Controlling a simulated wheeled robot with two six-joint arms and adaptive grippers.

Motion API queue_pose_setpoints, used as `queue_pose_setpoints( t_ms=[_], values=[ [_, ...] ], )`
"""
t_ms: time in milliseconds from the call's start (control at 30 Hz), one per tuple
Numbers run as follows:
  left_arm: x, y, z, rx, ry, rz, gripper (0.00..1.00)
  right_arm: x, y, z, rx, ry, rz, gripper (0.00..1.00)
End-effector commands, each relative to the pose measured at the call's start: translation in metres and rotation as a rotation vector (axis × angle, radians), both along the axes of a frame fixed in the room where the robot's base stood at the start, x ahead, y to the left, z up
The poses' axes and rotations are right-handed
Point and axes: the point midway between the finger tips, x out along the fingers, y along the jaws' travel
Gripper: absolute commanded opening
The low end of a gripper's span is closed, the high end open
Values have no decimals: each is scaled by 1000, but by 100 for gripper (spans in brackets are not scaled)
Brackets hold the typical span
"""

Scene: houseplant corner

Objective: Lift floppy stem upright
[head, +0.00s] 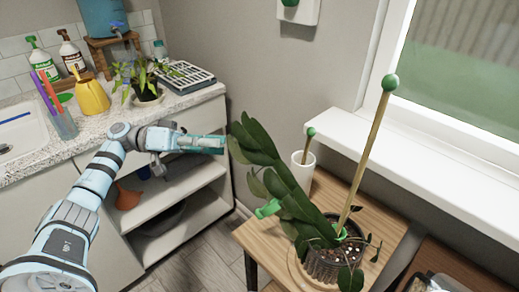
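The floppy stem (268,160), thick with dark green leaves, leans up and to the left out of a dark pot (335,262). A thin wooden stake (367,145) with a green ball on top rises from the same pot, tilted to the right and apart from the stem. A bright green clip-like piece (268,208) shows beside the stem's left side. My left gripper (214,144) reaches in from the left, its fingertips close to the stem's upper leaves. I cannot tell whether it touches them or how far its fingers are apart. My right gripper is out of view.
The pot stands on a round saucer (298,268) on a wooden table (262,240). A white cup (303,172) with a short green-topped stick stands behind the stem. The window sill (430,165) is at right. A counter (100,128) with bottles, a yellow jug and another plant is at left.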

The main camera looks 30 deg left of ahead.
Motion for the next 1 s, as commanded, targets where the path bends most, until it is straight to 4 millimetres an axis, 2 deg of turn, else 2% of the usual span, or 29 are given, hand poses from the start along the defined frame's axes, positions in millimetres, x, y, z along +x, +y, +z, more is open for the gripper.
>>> queue_pose_setpoints(
  t_ms=[300, 433, 600, 833, 1000],
  values=[
    [27, -74, 1, -3, 2, -1, 28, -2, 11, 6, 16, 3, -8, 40],
    [36, -95, 0, -2, 3, 1, 28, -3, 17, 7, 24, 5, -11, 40],
    [41, -106, 0, -3, 4, 4, 28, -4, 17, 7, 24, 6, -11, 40],
    [41, -107, -1, -1, 5, 4, 28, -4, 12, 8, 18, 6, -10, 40],
    [41, -106, -1, -2, 6, 4, 1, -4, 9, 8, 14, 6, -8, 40]
  ],
)
